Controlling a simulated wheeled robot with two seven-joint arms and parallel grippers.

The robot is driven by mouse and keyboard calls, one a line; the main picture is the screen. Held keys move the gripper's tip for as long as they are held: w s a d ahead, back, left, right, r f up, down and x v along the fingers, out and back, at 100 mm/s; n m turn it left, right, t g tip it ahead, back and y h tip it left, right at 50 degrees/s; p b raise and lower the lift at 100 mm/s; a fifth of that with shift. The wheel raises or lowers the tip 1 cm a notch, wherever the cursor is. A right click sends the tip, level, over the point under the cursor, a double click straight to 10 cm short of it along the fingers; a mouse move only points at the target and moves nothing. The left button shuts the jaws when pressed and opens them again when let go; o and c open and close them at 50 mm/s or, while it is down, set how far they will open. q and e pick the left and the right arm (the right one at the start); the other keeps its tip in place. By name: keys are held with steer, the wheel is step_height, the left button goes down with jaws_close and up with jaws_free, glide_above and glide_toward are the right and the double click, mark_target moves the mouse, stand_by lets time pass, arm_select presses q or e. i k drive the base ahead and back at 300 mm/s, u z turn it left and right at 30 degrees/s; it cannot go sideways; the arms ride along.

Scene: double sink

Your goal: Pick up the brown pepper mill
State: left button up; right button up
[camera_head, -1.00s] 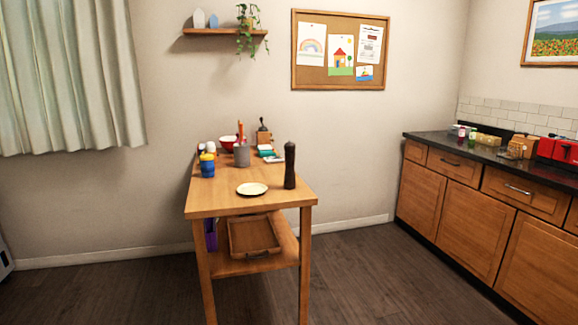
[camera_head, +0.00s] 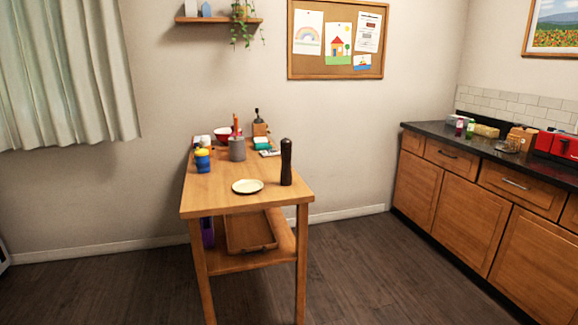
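The brown pepper mill (camera_head: 286,163) is tall, dark and slim with a rounded top. It stands upright on the wooden table (camera_head: 240,201), near the table's right edge. A small pale plate (camera_head: 248,186) lies to its left, apart from it. Nothing touches the mill. Neither of my grippers shows in the head view.
A grey canister (camera_head: 237,149), a blue and yellow container (camera_head: 203,160), a red bowl (camera_head: 222,134) and a wooden grinder (camera_head: 260,125) stand behind on the table. A tray (camera_head: 250,233) is on its lower shelf. Dark counter (camera_head: 490,152) at right; open floor (camera_head: 365,270) between.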

mark_target(287, 176)
steer(key=i, duration=1.85)
steer(key=u, duration=0.25)
